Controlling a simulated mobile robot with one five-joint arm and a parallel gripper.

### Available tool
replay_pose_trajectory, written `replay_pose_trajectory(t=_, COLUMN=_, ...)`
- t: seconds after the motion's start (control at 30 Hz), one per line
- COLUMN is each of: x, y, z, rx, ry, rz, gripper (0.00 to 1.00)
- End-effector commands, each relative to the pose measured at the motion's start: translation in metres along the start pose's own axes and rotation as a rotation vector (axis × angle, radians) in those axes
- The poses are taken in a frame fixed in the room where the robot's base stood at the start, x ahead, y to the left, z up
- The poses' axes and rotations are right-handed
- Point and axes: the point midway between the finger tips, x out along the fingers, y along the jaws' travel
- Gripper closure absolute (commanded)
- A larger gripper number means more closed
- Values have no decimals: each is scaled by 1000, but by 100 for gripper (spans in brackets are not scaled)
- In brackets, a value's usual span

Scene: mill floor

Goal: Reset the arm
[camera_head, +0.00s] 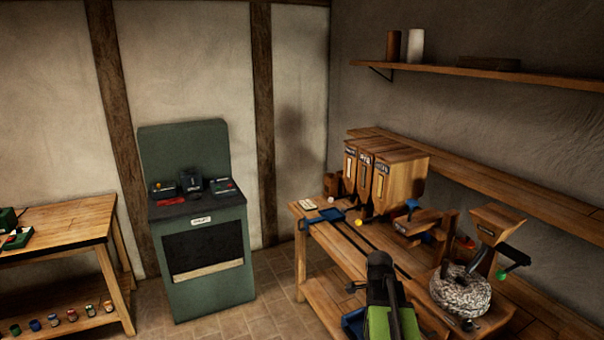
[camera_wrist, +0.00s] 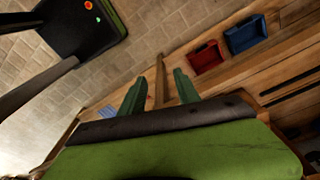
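My gripper shows in the wrist view (camera_wrist: 159,78) as two dark green fingers set apart, with no object seen held between them. A narrow wooden strip (camera_wrist: 160,88) shows in the gap, and it seems to belong to the workbench beyond. In the head view my green and dark arm (camera_head: 382,290) rises at the lower middle, in front of the wooden workbench (camera_head: 330,256). The fingertips are not clear in that view.
On the bench stand wooden hoppers (camera_head: 402,182) and a millstone (camera_head: 460,291) at right. A red tray (camera_wrist: 207,57) and a blue tray (camera_wrist: 245,35) lie near the fingers. A green stove (camera_head: 205,250) and a side table (camera_head: 60,222) stand left, with open floor between stove and bench.

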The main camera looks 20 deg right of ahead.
Motion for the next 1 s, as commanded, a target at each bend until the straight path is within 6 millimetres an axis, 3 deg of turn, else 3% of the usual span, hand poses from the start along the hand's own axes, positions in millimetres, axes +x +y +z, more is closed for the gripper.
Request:
replay_pose_trajectory(t=0.03, x=15, y=-3, z=47, rx=-129, ry=-4, rz=-9, gripper=62)
replay_pose_trajectory(t=0.1, x=21, y=-4, z=100, rx=-306, ry=-11, rz=-19, gripper=62)
replay_pose_trajectory(t=0.2, x=28, y=2, z=166, rx=-551, ry=-22, rz=-34, gripper=62)
replay_pose_trajectory(t=0.4, x=39, y=33, z=269, rx=-1095, ry=-43, rz=-63, gripper=62)
replay_pose_trajectory(t=0.47, x=38, y=41, z=278, rx=-1249, ry=-49, rz=-72, gripper=62)
replay_pose_trajectory(t=0.7, x=34, y=48, z=279, rx=-1694, ry=-61, rz=-103, gripper=62)
replay_pose_trajectory(t=0.83, x=34, y=48, z=279, rx=-1808, ry=-56, rz=-108, gripper=62)
replay_pose_trajectory(t=1.0, x=35, y=48, z=279, rx=-1822, ry=-56, rz=-109, gripper=62)
